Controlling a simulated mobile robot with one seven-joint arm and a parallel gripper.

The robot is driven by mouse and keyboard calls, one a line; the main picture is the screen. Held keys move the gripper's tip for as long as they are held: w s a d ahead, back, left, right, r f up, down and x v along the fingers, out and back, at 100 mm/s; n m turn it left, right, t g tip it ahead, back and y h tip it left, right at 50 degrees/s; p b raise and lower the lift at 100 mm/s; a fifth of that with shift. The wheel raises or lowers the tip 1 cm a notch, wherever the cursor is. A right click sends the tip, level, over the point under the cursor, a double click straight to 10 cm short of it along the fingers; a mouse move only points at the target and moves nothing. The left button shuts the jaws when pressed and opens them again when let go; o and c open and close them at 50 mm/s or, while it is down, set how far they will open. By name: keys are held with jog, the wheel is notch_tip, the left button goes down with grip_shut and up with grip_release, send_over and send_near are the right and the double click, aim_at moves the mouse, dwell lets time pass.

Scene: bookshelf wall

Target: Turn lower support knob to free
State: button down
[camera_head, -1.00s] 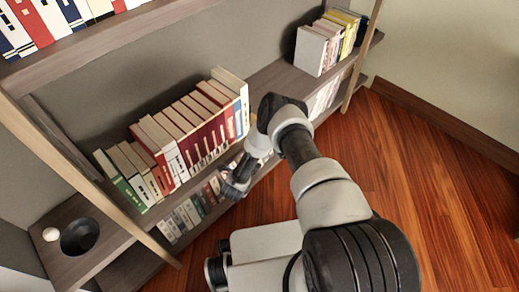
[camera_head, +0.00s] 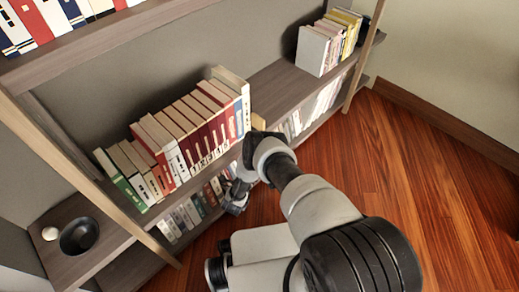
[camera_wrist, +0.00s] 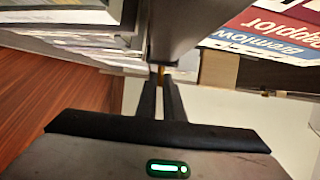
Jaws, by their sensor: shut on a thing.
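My gripper (camera_head: 236,205) is low in front of the bookshelf, beside the lower row of books. In the wrist view its two dark fingers (camera_wrist: 161,95) are close together, pointing at the underside or edge of a grey shelf board (camera_wrist: 182,25). A small brass-coloured piece (camera_wrist: 160,73) shows between the fingertips, and the gripper is shut on it. It looks like the support knob, but most of it is hidden by the fingers and the board. I cannot tell which way it is turned. In the head view my wrist hides it.
A wooden block (camera_wrist: 218,69) lies close right of the fingers in the wrist view. A black bowl (camera_head: 79,237) stands at left. The wood floor (camera_head: 420,170) at right is clear.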

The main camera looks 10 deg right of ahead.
jog(key=c, duration=1.9)
grip_release()
jog(key=shift+o, duration=0.2)
jog(key=shift+r, duration=0.1)
